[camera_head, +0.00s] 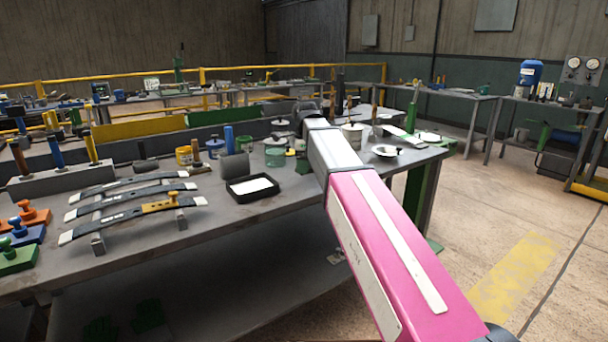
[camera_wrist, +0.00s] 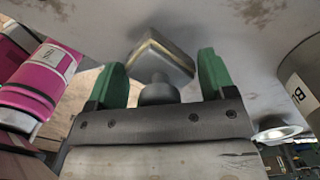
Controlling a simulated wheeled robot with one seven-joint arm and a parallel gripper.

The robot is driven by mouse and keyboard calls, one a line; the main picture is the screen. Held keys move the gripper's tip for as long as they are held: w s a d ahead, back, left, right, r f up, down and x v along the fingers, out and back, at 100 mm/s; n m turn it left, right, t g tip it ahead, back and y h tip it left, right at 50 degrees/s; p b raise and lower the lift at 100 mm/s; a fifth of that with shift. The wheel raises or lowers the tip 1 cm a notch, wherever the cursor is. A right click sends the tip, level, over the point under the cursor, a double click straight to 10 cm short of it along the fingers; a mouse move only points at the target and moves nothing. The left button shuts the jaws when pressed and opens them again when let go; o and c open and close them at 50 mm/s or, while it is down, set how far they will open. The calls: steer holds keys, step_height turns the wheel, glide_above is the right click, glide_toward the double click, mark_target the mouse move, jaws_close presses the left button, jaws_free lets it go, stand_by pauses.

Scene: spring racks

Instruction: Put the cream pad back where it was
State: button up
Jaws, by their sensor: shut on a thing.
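My gripper (camera_wrist: 163,68) shows in the wrist view with a green finger on each side. Between the fingers is a small block with a dark round knob below it and a pale yellowish band along its edge, which I take to be the cream pad (camera_wrist: 165,55). It looks tilted, and where the fingers touch it is unclear. In the head view my pink and grey arm reaches over the bench, and the gripper and the held pad cannot be made out. Orange (camera_head: 33,216), blue (camera_head: 22,235) and green (camera_head: 17,259) knobbed pads sit at the bench's left.
Tins, a white dish (camera_head: 387,151) and hammers crowd the bench (camera_head: 235,222). Its front strip is bare.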

steer(key=shift+f, duration=1.95)
steer(key=o, duration=0.8)
steer(key=shift+f, duration=0.1)
step_height(320, 180, up, 12)
steer(key=shift+w+d+r, duration=0.1)
steer(key=shift+d+r, duration=0.05)
